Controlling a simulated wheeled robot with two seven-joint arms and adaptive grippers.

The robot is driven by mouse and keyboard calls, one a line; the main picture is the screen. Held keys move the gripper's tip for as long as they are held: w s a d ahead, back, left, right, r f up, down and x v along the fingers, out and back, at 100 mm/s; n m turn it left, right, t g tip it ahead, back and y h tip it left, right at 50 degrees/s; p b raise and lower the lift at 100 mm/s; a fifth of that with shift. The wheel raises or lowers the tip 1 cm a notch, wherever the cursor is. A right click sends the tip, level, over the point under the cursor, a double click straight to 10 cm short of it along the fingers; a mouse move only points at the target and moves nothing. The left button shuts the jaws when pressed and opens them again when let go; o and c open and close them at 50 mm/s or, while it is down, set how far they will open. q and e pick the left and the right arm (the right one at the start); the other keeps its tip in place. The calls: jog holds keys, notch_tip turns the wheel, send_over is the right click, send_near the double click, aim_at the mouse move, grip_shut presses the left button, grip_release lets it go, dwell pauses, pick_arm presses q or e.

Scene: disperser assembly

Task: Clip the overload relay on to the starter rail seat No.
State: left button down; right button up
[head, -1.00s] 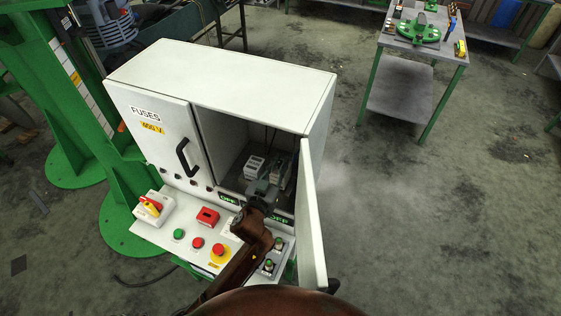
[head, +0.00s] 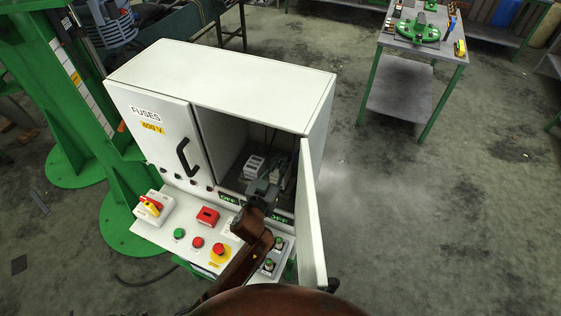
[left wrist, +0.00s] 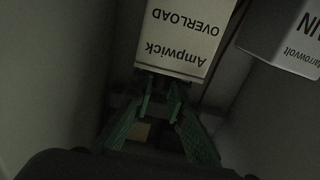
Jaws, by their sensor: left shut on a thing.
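The overload relay (left wrist: 178,38) is a pale box whose label reads "Ampwick OVERLOAD", upside down in the left wrist view. My left gripper (left wrist: 160,92) has its green fingers shut on the near end of the relay. In the head view my left gripper (head: 268,187) reaches into the open right bay of the cabinet (head: 215,75). The rail seat under the relay is hidden, so I cannot tell whether the relay touches it. My right gripper is not in view.
Another pale device (left wrist: 285,35), labelled "Narrowvolt", stands to the right of the relay. A pale block (head: 254,167) sits inside the bay in the head view. The open door (head: 311,215) is close on the right of my arm. The bay's walls are near.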

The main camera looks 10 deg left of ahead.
pick_arm(q)
jog(key=shift+r, duration=0.1)
jog(key=shift+f+b, duration=0.3)
jog(key=shift+f, duration=0.4)
dwell(0.4)
jog(key=shift+f+b, duration=0.5)
jog(key=shift+f, duration=0.2)
jog(key=c, duration=2.1)
grip_release()
jog(key=shift+o, duration=1.4)
jog(key=s+a, duration=0.2)
jog(key=s, duration=0.9)
jog(key=shift+s+a, duration=0.15)
jog(key=shift+s, duration=0.25)
